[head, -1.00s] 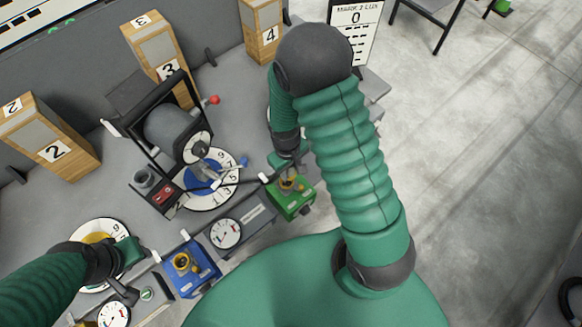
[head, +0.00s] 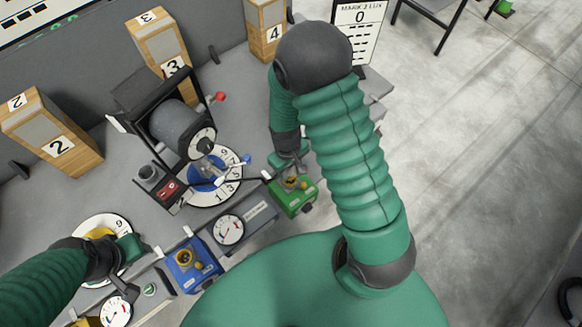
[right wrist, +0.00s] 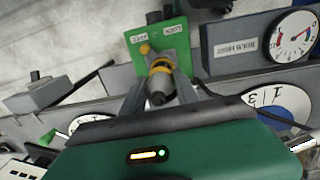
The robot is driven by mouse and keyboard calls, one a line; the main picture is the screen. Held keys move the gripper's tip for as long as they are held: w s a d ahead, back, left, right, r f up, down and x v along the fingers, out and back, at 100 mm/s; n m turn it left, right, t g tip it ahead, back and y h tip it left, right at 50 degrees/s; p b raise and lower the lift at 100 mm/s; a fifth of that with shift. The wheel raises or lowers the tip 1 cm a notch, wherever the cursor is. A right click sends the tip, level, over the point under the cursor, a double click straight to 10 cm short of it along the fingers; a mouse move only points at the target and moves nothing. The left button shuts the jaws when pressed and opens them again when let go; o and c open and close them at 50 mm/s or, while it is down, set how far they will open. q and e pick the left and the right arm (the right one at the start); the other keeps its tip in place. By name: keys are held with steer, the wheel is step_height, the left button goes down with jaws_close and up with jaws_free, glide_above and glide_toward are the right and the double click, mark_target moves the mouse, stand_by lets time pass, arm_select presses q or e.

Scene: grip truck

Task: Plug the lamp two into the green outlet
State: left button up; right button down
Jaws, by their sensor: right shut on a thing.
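The green outlet (head: 293,197) is a small green box with a yellow round socket, at the near edge of the bench in the head view. It also shows in the right wrist view (right wrist: 176,42). My right gripper (head: 291,172) is just above it, shut on a dark plug (right wrist: 158,92). The plug lines up with the yellow socket ring; how deep it sits I cannot tell. Lamp two (head: 58,146) is a wooden block marked 2 at the left. My left gripper (head: 128,262) is over the near-left bench by a dial; its fingers are unclear.
A blue outlet box (head: 190,265) and a gauge (head: 228,230) line the bench edge left of the green outlet. A black-framed drum machine (head: 175,130) and a blue dial (head: 228,188) stand behind. Lamp three (head: 170,62) and lamp four (head: 265,32) stand farther back.

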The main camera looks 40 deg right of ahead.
mark_target(291, 174)
arm_select(q)
steer(key=shift+d+r, duration=0.1)
steer(key=shift+d, duration=0.45)
arm_select(e)
steer(key=shift+d+f, duration=0.25)
steer(key=shift+d, duration=0.2)
arm_select(q)
steer(key=shift+a, duration=0.1)
arm_select(e)
steer(key=shift+a, duration=0.1)
steer(key=shift+a+f, duration=0.2)
steer(key=shift+a, duration=0.05)
arm_select(q)
steer(key=shift+a+f, duration=0.3)
steer(key=shift+d+f+b, duration=0.2)
steer(key=shift+d+b, duration=0.05)
steer(key=shift+b, duration=0.2)
arm_select(e)
steer(key=shift+d+f, duration=0.2)
steer(key=shift+f, duration=0.2)
arm_select(q)
steer(key=shift+a+f, duration=0.25)
steer(key=shift+f, duration=0.05)
arm_select(e)
steer(key=shift+a+f, duration=0.15)
steer(key=shift+f, duration=0.2)
